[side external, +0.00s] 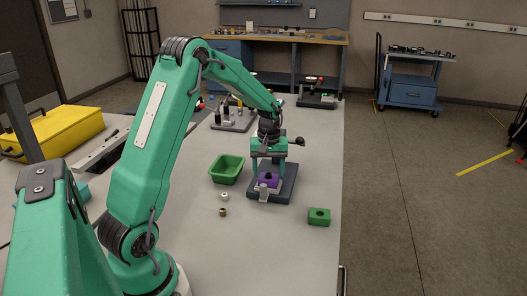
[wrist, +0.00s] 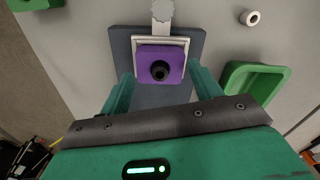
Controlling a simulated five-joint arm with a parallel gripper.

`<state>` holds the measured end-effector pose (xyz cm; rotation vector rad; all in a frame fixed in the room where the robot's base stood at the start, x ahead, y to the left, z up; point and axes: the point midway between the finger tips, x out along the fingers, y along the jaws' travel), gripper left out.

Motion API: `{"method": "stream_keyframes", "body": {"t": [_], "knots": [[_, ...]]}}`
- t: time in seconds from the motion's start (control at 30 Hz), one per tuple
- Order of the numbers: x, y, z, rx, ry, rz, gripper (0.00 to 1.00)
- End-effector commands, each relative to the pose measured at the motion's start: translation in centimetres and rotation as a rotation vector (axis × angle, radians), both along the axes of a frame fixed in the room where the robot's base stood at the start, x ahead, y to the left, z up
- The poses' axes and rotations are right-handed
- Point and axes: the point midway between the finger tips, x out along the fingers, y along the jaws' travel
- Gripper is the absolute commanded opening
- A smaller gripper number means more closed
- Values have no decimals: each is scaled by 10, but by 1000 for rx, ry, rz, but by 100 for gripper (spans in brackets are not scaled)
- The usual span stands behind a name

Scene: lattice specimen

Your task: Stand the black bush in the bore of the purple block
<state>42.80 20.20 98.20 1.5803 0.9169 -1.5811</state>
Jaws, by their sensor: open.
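The purple block (side external: 265,182) sits in a pale clamp on a dark base plate on the bench; it also shows in the wrist view (wrist: 145,55). The black bush (wrist: 160,70) stands upright at the block's bore, its round open top facing my wrist camera. How deep it sits I cannot tell. In the side view it is a small dark shape (side external: 268,175) on top of the block. My gripper (side external: 268,168) is open above the base plate, one finger on each side of the block and bush, with visible gaps in the wrist view.
A green tray (side external: 227,171) stands left of the base plate. A white ring (side external: 224,196) and a brass-coloured ring (side external: 223,212) lie in front of it. A green block with a hole (side external: 319,217) lies near the bench's right edge. The clamp's knob (wrist: 162,11) sticks out from the fixture.

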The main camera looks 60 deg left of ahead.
Motion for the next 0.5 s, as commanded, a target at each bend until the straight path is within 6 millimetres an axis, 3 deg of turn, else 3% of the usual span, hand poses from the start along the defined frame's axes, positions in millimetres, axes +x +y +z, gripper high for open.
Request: {"method": "stream_keyframes", "body": {"t": [0.5], "knots": [[0,0,21,0,-1,0,63]]}}
